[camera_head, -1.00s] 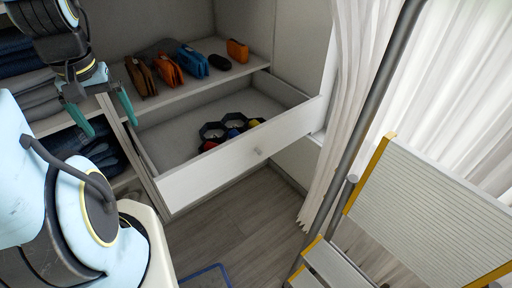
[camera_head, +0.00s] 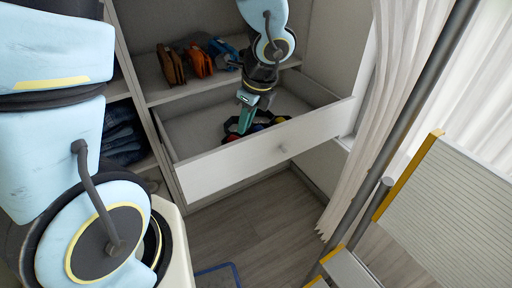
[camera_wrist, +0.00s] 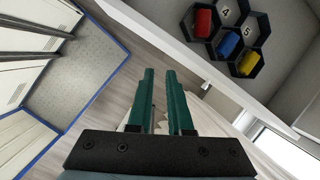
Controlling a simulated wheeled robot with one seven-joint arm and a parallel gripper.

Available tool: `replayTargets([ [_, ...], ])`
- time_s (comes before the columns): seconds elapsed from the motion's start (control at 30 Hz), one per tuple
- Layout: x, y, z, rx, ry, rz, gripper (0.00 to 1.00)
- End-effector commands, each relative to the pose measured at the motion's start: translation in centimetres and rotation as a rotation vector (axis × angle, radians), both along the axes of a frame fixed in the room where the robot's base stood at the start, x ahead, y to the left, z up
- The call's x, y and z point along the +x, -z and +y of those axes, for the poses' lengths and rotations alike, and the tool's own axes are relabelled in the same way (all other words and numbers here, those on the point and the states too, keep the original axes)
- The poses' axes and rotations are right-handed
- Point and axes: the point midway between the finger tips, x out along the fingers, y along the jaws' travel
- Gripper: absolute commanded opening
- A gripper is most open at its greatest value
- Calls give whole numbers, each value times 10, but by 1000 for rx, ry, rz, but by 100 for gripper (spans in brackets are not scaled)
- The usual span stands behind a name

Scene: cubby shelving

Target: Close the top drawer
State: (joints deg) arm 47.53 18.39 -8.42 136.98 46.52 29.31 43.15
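My gripper (camera_head: 236,136) points down and overlaps the drawer interior in the head view, near the top edge of the front. In the wrist view my green fingers (camera_wrist: 159,72) are parallel with a gap between them and nothing held. The drawer front (camera_wrist: 185,55) runs diagonally beyond them. I cannot tell any contact with the drawer.
A shelf above the drawer holds orange, brown and blue pouches (camera_head: 197,62), partly hidden by my arm. Folded dark clothes (camera_head: 122,135) lie in the left cubby. A white curtain (camera_head: 375,110) and a stepladder (camera_head: 440,190) stand at right. Floor (camera_head: 240,225) in front is mostly clear.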

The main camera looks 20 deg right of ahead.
Motion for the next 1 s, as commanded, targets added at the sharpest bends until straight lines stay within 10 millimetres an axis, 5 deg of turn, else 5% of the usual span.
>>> replayTargets([
  [0.1, -19, 16, -36, 68, 301, -12, 3],
  [0.27, -30, 22, -55, 107, 473, -25, 0],
  [0.47, -24, 42, -54, 114, 485, -25, 0],
  [0.87, 6, 117, -48, 112, 482, -25, 0],
  [1.0, 27, 112, -44, 109, 477, -25, 0],
])
